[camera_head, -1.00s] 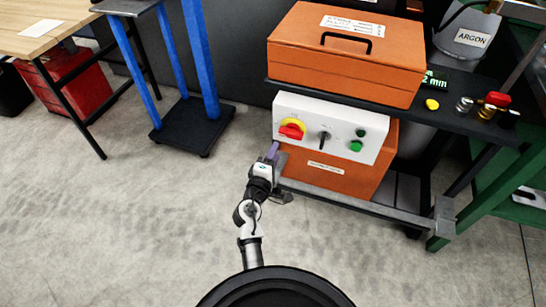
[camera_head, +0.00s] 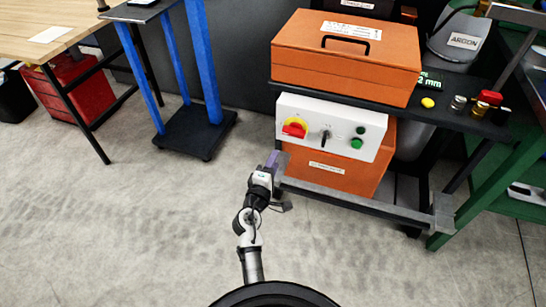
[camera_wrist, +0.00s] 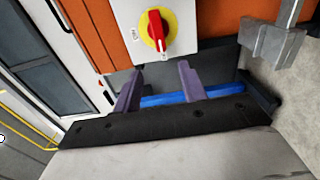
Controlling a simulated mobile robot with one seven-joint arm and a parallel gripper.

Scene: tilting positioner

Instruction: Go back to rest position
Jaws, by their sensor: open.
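My gripper (camera_head: 272,160) is in front of the lower left side of the white control panel (camera_head: 330,128) in the head view. In the wrist view its two purple fingers (camera_wrist: 158,90) stand apart with nothing between them. The red and yellow rotary switch (camera_head: 295,128) is on the panel's left part, and it also shows in the wrist view (camera_wrist: 156,30) beyond the fingertips. The gripper appears apart from the panel. A black selector (camera_head: 325,136) and a green button (camera_head: 356,143) sit further right on the panel.
An orange box (camera_head: 345,60) lies on the black cart shelf above the panel. A grey rail (camera_head: 360,196) runs low in front of the cart. A blue-posted stand (camera_head: 205,75) and a wooden table (camera_head: 45,40) are at left. The floor (camera_head: 130,230) at lower left is clear.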

